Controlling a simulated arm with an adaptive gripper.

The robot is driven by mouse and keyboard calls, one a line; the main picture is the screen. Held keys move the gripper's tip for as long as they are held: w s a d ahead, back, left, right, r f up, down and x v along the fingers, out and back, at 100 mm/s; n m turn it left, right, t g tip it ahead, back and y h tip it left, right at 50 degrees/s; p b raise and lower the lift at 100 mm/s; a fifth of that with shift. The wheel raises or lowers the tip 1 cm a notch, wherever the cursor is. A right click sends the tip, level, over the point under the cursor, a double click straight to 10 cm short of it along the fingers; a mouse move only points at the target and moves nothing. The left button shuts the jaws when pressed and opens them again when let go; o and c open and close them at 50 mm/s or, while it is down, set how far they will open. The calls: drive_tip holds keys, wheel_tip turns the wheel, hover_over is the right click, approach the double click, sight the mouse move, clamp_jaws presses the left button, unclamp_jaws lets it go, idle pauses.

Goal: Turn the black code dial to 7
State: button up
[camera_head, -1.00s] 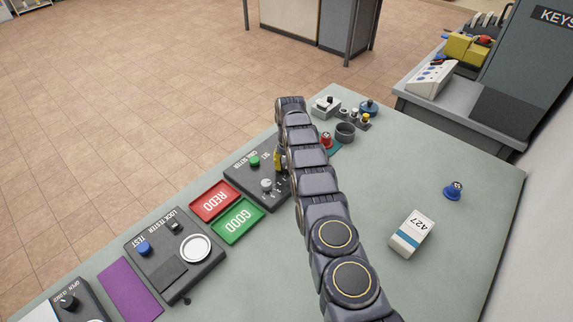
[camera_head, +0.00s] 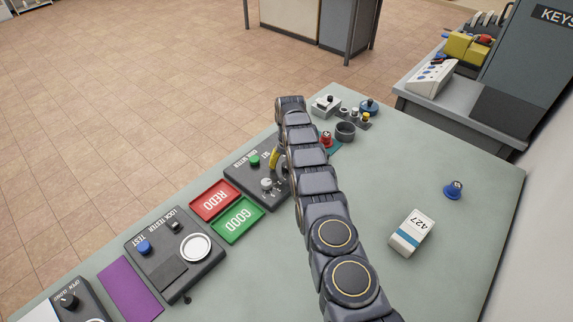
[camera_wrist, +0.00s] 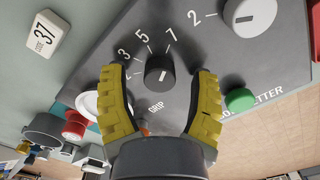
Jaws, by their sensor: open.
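The black code dial (camera_wrist: 160,72) shows in the wrist view on a dark grey panel (camera_wrist: 188,58), with the marks 1, 3, 5 and 7 around its upper left side. It has a short white line on its face; which number this points to is unclear. My gripper (camera_wrist: 159,82) is open, one yellow finger on each side of the dial, with gaps between fingers and dial. In the head view the setter box (camera_head: 235,183) stands on the table, and my arm hides the black dial. A yellow finger (camera_head: 274,158) shows beside the arm.
A white dial (camera_wrist: 250,14) and a green button (camera_wrist: 240,100) are on the same panel, right of the fingers. Red and green trays (camera_head: 213,201) lie beside the box.

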wheel_tip(320, 180, up, 12)
idle(0.5)
drive_tip(key=s+d+r+g, duration=0.1)
drive_tip(key=s+d+r, duration=0.2)
drive_tip(key=s+r, duration=1.5)
drive_tip(key=s+d+f, duration=0.1)
drive_tip(key=s, duration=1.4)
drive_tip(key=s+d+f, duration=0.1)
drive_tip(key=s, duration=1.3)
drive_tip(key=shift+s+d+f+n+g, duration=0.25)
drive_tip(key=shift+s+d+n+g, duration=0.05)
drive_tip(key=shift+s+d+g, duration=0.1)
